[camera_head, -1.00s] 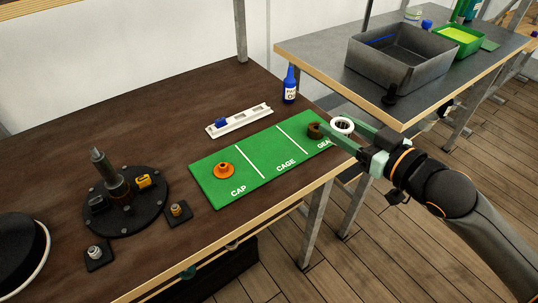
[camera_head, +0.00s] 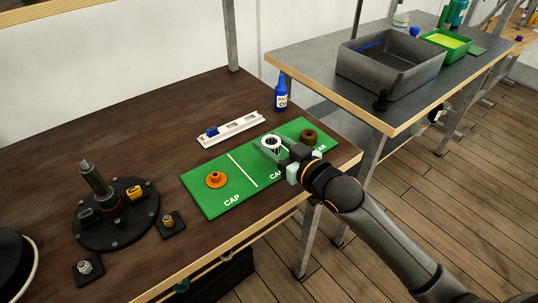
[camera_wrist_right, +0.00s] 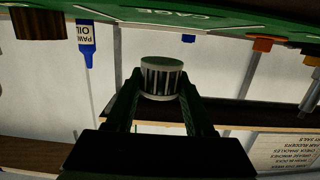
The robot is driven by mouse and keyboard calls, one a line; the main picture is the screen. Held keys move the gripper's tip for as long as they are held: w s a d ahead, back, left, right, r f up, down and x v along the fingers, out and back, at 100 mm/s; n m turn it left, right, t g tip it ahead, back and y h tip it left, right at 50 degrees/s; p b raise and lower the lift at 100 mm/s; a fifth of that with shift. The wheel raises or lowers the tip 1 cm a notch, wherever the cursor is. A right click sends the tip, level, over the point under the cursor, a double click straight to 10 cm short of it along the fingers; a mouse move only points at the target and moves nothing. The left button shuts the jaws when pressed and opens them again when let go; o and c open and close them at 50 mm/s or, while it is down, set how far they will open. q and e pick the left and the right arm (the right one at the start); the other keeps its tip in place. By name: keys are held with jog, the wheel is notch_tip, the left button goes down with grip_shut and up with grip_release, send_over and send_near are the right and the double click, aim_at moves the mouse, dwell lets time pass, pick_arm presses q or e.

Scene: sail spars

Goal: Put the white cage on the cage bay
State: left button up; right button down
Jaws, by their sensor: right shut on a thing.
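The white cage (camera_head: 271,142) is a short ribbed ring with an open top. It also shows in the right wrist view (camera_wrist_right: 162,78), between the fingertips. My right gripper (camera_head: 272,151) is shut on it, above the middle of the green mat (camera_head: 237,204). The cage bay is the middle section of the mat, its label partly hidden by my gripper; the label shows in the right wrist view. The cage looks held above the bay, but I cannot tell the height of the gap. My left gripper is not in view.
An orange cap (camera_head: 215,180) sits in the cap bay, a brown gear (camera_head: 308,136) in the gear bay. A white rail (camera_head: 230,130) and blue bottle (camera_head: 281,95) stand behind the mat. A black round fixture (camera_head: 117,214) is at left.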

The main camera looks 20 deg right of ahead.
aim_at(269, 163)
jog(key=shift+w+a+f, duration=0.2)
jog(key=shift+f, duration=1.65)
jog(key=shift+f, duration=0.1)
jog(key=shift+c, duration=1.4)
grip_release()
jog(key=shift+s, duration=0.1)
jog(key=v, duration=1.1)
jog(key=shift+s, duration=0.35)
jog(key=shift+d, duration=0.1)
